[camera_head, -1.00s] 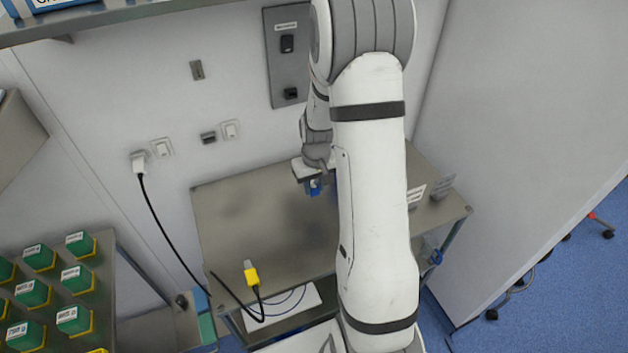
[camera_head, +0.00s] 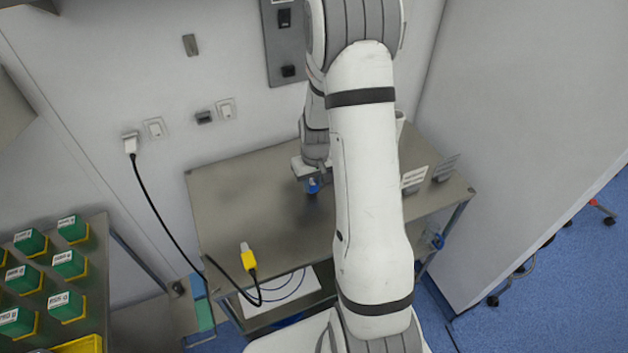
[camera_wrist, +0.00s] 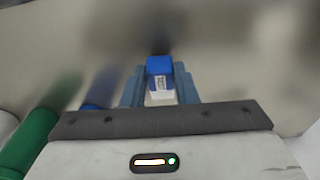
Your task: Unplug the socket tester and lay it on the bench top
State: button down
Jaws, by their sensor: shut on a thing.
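The socket tester (camera_wrist: 160,68), a small blue block with a white labelled part, is held between the fingers of my gripper (camera_wrist: 159,88) in the wrist view. In the head view my gripper (camera_head: 311,180) is over the steel bench top (camera_head: 240,200), with the blue tester (camera_head: 312,187) below it, partly hidden. The tester is away from the wall sockets. I cannot tell whether its tip touches the bench; a dark patch lies just beyond it in the wrist view.
A yellow connector (camera_head: 249,261) with a black cable lies at the bench's front left. A white plug (camera_head: 131,144) sits in the wall, beside a switch (camera_head: 155,128). Label cards (camera_head: 413,178) stand at the right. Green boxes (camera_head: 72,228) fill the left rack. Mid-bench is clear.

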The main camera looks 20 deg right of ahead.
jog(key=c, duration=1.1)
grip_release()
jog(key=shift+o, duration=0.2)
jog(key=shift+r, duration=0.1)
jog(key=r, duration=0.2)
jog(key=r+b, duration=0.1)
jog(key=r, duration=0.3)
jog(key=shift+s+r, duration=0.25)
jog(key=shift+r, duration=0.05)
jog(key=shift+s+r, duration=0.1)
jog(key=shift+r, duration=0.4)
